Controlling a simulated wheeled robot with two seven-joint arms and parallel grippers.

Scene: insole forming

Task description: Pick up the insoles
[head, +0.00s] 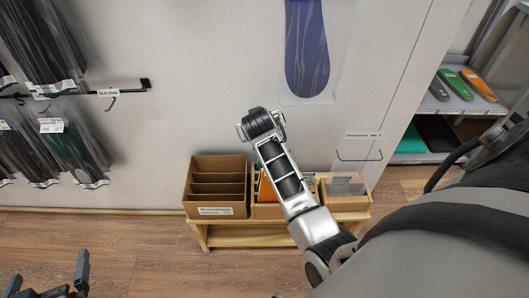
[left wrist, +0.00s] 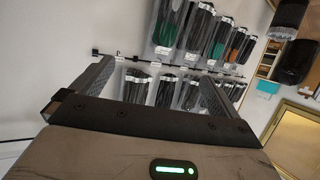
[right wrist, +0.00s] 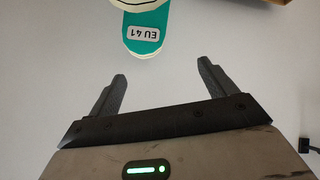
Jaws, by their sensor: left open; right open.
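Packaged dark insoles (head: 45,45) hang on wall hooks at the left of the head view; more packs (head: 70,145) hang below. The left wrist view shows rows of these hanging packs (left wrist: 205,35) beyond my left gripper (left wrist: 155,72). My left gripper (head: 48,278) is open at the lower left of the head view, apart from the packs. The right wrist view shows a teal insole (right wrist: 144,42) labelled EU 41, cut off by the top edge. My right gripper (right wrist: 162,72) is open and empty, its fingertips below the insole in the picture.
A low wooden bench (head: 240,236) holds a divided brown box (head: 214,212) and other boxes, partly behind my arm. A blue insole (head: 307,50) is on the wall. Colored insoles (head: 478,85) lie on a right-hand shelf (head: 445,106). Floor (head: 140,245) at left is clear.

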